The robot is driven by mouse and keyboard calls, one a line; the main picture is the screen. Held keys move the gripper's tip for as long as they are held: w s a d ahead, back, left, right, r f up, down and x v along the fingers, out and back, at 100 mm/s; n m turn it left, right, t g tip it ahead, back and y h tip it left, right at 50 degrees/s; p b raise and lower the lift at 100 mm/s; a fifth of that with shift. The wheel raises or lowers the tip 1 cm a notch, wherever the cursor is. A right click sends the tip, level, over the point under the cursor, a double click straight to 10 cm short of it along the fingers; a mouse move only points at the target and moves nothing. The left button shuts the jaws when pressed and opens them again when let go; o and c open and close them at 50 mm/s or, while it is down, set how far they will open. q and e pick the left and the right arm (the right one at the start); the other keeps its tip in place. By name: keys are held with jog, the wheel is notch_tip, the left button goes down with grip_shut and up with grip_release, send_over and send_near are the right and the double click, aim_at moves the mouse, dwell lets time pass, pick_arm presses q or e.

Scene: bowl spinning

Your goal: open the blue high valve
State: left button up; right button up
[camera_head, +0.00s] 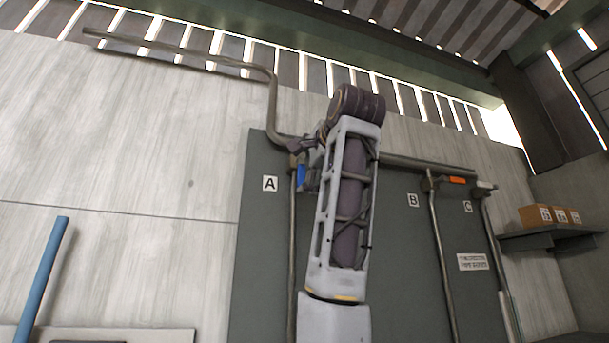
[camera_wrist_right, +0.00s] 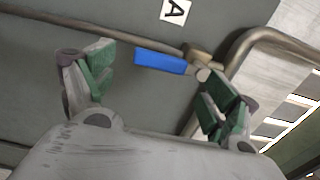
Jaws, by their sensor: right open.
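The blue valve handle (camera_head: 301,175) is high on the dark green panel, near label A, where a pipe bends and branches. My right arm partly covers this area in the head view. In the right wrist view the blue handle (camera_wrist_right: 160,62) is a flat bar joined at its right end to a brass-coloured valve body (camera_wrist_right: 197,55). My right gripper (camera_wrist_right: 156,88) is open, with its green-padded fingers apart on either side of the handle's span. Nothing is between the pads, and contact with the valve cannot be told. My left gripper is not in view.
An orange handle (camera_head: 456,180) is near label B, and a pale handle (camera_head: 485,185) near label C. Vertical pipes run down the panel (camera_head: 400,250). A shelf (camera_head: 550,237) with small boxes is at the right. A blue pole (camera_head: 42,280) stands at the left.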

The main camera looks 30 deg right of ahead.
jog(key=v, duration=0.6)
jog(key=shift+s+f, duration=0.1)
dwell(0.6)
